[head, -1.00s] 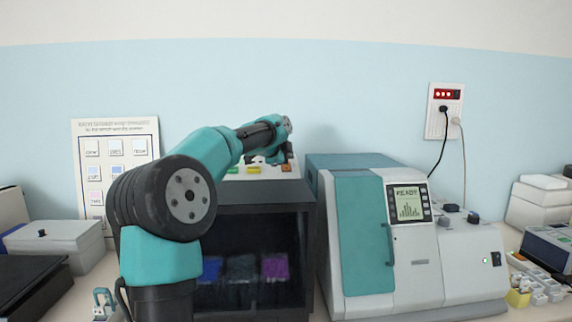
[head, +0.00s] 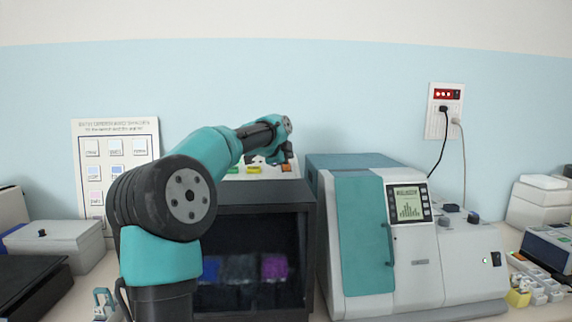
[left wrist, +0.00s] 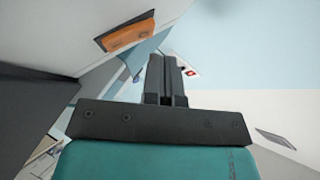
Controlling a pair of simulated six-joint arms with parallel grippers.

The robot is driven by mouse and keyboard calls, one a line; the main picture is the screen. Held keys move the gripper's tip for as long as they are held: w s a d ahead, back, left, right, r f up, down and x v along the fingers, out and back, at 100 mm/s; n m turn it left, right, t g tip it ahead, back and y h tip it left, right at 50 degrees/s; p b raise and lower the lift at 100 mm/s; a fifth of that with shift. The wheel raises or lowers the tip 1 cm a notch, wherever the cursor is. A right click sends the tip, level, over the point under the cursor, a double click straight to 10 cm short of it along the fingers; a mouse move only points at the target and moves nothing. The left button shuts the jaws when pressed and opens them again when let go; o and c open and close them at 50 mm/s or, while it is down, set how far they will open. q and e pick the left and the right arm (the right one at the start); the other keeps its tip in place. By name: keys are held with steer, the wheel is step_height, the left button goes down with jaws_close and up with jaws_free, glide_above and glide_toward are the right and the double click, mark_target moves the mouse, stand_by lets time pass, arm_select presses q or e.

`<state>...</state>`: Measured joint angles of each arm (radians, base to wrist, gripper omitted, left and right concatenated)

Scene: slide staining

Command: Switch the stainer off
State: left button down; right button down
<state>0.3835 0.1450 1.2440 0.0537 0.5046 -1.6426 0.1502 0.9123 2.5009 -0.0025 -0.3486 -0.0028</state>
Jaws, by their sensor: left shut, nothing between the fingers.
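The stainer appears to be the dark open-fronted cabinet (head: 305,240) in the middle of the head view, with blue, grey and purple containers inside. On its light top panel (head: 240,177) sit small coloured pieces, partly behind my left wrist. My left gripper (head: 277,160) is above this panel, pointing down, its fingertips hard to make out. In the left wrist view its dark fingers (left wrist: 165,80) are shut and empty. An orange switch (left wrist: 130,36) in a dark frame lies left of the fingers, apart from them in the picture. My right gripper is out of view.
A white and teal machine (head: 365,235) with a lit screen (head: 408,203) stands right of the cabinet. A wall socket (head: 445,110) with plugged cords is at upper right. A grey box (head: 55,240) and a poster (head: 117,165) are at left.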

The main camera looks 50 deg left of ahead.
arm_select(q)
steer(key=shift+f, duration=0.1)
stand_by(0.4)
steer(key=shift+w+a+f, duration=0.15)
steer(key=shift+f, duration=0.15)
steer(key=shift+a+f, duration=0.1)
steer(key=shift+f, duration=0.15)
stand_by(0.7)
steer(key=shift+r, duration=0.15)
steer(key=shift+d+r, duration=0.25)
steer(key=shift+r, duration=0.3)
steer(key=shift+s, duration=0.2)
steer(key=shift+s+d+r, duration=0.25)
steer(key=shift+d+r, duration=0.05)
steer(key=shift+r, duration=0.4)
steer(key=shift+s+d+r, duration=0.2)
steer(key=shift+d+r, duration=0.15)
steer(key=shift+r, duration=0.4)
steer(key=shift+s+d+r, duration=0.25)
steer(key=shift+d+r, duration=0.05)
steer(key=shift+r, duration=0.4)
